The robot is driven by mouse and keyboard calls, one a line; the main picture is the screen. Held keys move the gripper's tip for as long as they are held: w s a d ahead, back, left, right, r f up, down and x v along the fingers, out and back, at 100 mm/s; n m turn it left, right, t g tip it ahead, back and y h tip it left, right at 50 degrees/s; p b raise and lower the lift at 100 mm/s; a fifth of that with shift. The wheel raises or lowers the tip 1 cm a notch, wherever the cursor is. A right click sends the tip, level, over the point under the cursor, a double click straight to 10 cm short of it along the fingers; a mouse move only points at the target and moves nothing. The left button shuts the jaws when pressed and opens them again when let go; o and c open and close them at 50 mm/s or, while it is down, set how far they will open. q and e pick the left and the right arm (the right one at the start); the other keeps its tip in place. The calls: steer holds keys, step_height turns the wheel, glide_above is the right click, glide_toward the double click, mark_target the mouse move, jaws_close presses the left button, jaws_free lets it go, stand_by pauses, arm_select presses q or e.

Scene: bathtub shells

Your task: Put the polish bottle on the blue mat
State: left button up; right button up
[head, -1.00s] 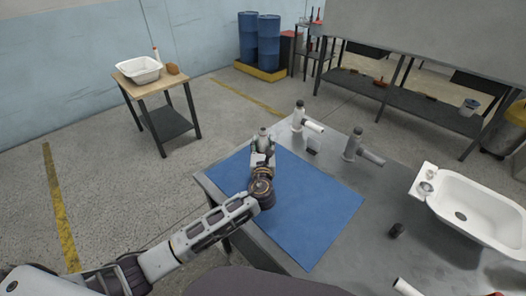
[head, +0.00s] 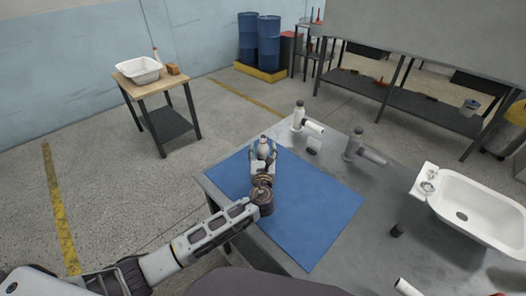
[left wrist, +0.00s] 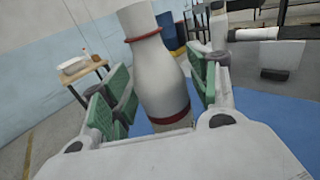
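The polish bottle (head: 264,148), white with a dark cap and red bands, stands on the blue mat (head: 310,205) near its far left part. In the left wrist view the bottle (left wrist: 165,80) stands between the two green-padded fingers, and the mat (left wrist: 260,118) shows behind it. My left gripper (head: 263,158) is open around the bottle, with its fingers spread on either side; the wrist view shows the gripper (left wrist: 163,88) too. Part of the bottle's base is hidden by the gripper. My right gripper is not in view.
White and grey pipe fittings (head: 307,122) (head: 363,148) stand beyond the mat on the grey table (head: 385,190). A white sink (head: 480,215) is at the right. A small dark cylinder (head: 397,230) stands right of the mat. The mat's front half is clear.

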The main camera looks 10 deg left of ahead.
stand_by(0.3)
arm_select(q)
steer(key=shift+r, duration=0.15)
steer(key=s+d, duration=0.2)
steer(key=s, duration=0.9)
steer(key=shift+s+d, duration=0.2)
steer(key=shift+s, duration=0.2)
